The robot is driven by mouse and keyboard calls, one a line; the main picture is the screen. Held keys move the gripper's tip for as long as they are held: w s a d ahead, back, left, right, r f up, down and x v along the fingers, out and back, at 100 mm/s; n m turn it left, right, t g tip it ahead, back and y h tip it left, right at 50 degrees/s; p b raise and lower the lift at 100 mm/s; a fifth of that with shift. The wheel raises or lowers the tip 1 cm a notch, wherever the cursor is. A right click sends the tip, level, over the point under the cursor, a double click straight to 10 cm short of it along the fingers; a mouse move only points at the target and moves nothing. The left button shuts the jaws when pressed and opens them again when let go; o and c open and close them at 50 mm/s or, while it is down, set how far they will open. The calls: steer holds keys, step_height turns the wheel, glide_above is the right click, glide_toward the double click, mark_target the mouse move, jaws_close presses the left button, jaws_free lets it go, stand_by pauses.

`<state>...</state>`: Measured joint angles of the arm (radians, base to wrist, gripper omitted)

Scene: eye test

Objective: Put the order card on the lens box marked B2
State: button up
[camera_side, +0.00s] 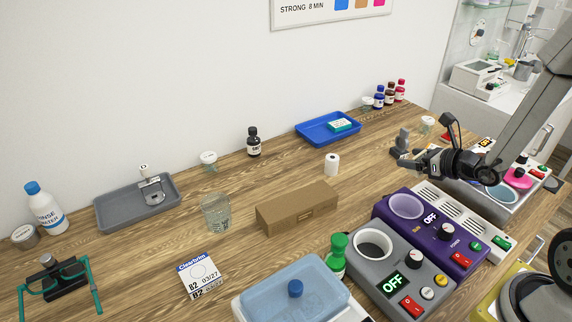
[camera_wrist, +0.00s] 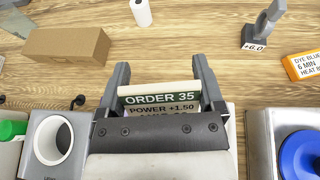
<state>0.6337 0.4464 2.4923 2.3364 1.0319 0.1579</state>
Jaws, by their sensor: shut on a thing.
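My gripper (camera_wrist: 161,80) is shut on the order card (camera_wrist: 158,98), a pale card with a green band reading ORDER 35 and POWER +1.50. The card sits between both fingers in the wrist view; its lower part is hidden by my gripper. In the side view my gripper (camera_side: 412,160) is above the right part of the bench, and I cannot make out the card there. The lens box (camera_side: 199,275), white and blue, marked ClearTrim, B2 and 03/27, lies on the wood at the front left, far from my gripper. Its top shows no card.
Grey (camera_side: 395,270) and purple (camera_side: 425,225) heater units are at the front right. Teal glasses (camera_side: 57,285) are left of the lens box.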

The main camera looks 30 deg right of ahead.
steer(key=w+a+r+n+g+y, duration=0.1)
steer(key=w+a+n+y, duration=0.2)
steer(key=a, duration=0.9)
steer(key=w+a+n+g+y, duration=0.2)
steer(key=w+a+n+y, duration=0.15)
steer(key=a, duration=0.85)
steer(key=s+a+r+n+g+y, duration=0.1)
steer(key=s+a+n+g+y, duration=0.1)
steer(key=a, duration=0.9)
steer(key=s+a+r+n+g+y, duration=0.1)
steer(key=s+a+n+g+y, duration=0.1)
steer(key=s+a, duration=0.4)
steer(key=a+n+g, duration=0.1)
steer(key=a+n, duration=0.1)
steer(key=a, duration=0.3)
steer(key=shift+s+a+y, duration=0.2)
steer(key=shift+a+y, duration=0.15)
steer(key=shift+w, duration=0.1)
glide_above(190, 273)
steer(key=s, duration=0.1)
steer(key=f, duration=0.8)
steer(key=shift+d, duration=0.3)
steer(key=shift+w+a+f, duration=0.3)
steer(key=shift+w+f, duration=0.15)
steer(key=shift+f, duration=0.1)
